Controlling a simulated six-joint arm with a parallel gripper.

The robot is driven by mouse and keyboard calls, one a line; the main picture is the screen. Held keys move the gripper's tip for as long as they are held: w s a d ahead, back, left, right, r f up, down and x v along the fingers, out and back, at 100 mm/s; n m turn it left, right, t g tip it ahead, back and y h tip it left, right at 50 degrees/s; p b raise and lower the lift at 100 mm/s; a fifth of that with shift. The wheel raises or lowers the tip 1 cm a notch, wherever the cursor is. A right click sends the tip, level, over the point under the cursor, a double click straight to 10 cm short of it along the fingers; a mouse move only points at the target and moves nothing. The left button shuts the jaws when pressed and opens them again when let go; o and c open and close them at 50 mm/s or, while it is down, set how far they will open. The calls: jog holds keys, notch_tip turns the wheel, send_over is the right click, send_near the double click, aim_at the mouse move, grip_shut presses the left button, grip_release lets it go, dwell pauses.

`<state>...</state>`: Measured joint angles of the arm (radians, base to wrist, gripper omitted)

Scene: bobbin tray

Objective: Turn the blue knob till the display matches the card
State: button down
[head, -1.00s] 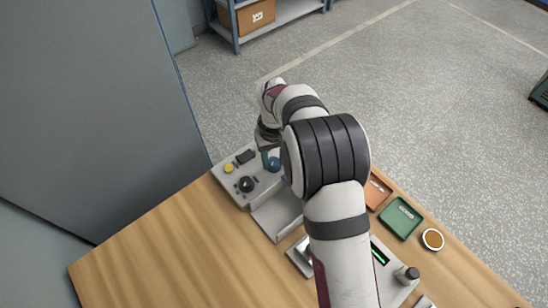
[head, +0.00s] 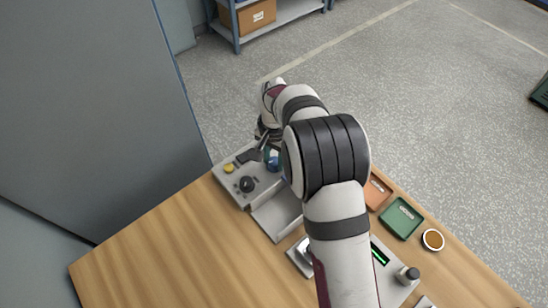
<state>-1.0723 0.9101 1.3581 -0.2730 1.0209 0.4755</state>
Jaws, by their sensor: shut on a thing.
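The blue knob (head: 275,164) sits on the grey control panel (head: 232,190) at the table's far edge, partly covered by my gripper and arm. My gripper (head: 270,155) is down at the knob, shut on it; the fingertips are small and partly hidden. A dark display (head: 380,254) with a green lit bar shows on a grey unit at the right, partly behind my arm; its reading is too small to tell. I cannot make out the card.
A black knob (head: 246,184) and a yellow button (head: 229,168) are on the same panel. An orange tray (head: 377,192), a green tray (head: 401,217) and a round brown-filled dish (head: 433,240) stand at the right. The wooden table (head: 170,262) is clear at front left.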

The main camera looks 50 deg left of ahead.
aim_at(274, 161)
jog(key=shift+m, duration=0.6)
jog(key=shift+c, duration=2.2)
grip_release()
jog(key=shift+r, duration=0.15)
notch_tip(274, 161, up, 16)
jog(key=shift+f, duration=0.2)
